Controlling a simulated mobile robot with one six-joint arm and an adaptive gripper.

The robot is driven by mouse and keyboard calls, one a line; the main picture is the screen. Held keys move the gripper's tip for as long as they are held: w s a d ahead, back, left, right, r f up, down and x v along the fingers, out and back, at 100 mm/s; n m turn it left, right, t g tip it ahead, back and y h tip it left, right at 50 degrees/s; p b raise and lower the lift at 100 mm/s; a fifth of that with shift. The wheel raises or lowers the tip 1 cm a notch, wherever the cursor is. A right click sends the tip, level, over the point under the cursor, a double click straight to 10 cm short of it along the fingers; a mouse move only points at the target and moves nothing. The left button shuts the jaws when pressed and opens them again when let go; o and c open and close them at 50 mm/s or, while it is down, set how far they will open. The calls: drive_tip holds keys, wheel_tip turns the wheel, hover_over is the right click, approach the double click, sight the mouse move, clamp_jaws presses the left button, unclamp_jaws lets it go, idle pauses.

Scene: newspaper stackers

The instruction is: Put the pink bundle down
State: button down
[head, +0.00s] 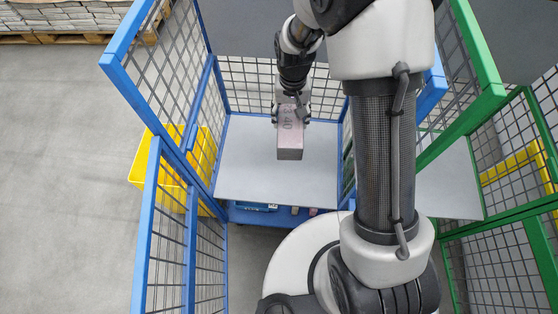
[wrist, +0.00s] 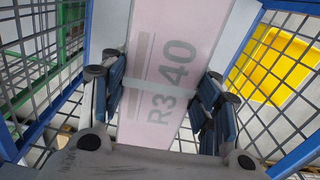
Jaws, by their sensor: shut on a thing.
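The pink bundle (head: 290,139) is a block marked with dark lettering. It is in my gripper (head: 291,114), over the grey shelf (head: 243,160) of the blue-framed cart. In the wrist view the bundle (wrist: 172,55) reads "R3 40" and has a pale band across it. The blue-padded fingers of my gripper (wrist: 160,95) lie along its two sides, shut on it. The shelf around it looks bare. I cannot tell from these views whether the bundle's underside touches the shelf.
Blue mesh sides (head: 175,75) flank the shelf. A yellow crate (head: 150,160) stands outside on the left. A green-framed mesh cart (head: 490,90) stands to the right. Stacked newspapers (head: 70,17) on pallets lie at the top left. The floor at left is clear.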

hover_over(278, 168)
wheel_tip(278, 168, down, 7)
drive_tip(key=shift+m, duration=0.4)
wheel_tip(278, 168, down, 21)
drive_tip(key=b, duration=0.6)
drive_tip(key=shift+w+r, duration=0.15)
drive_tip(key=shift+r, duration=0.05)
drive_tip(key=shift+f, duration=0.15)
drive_tip(key=c, duration=0.6)
unclamp_jaws()
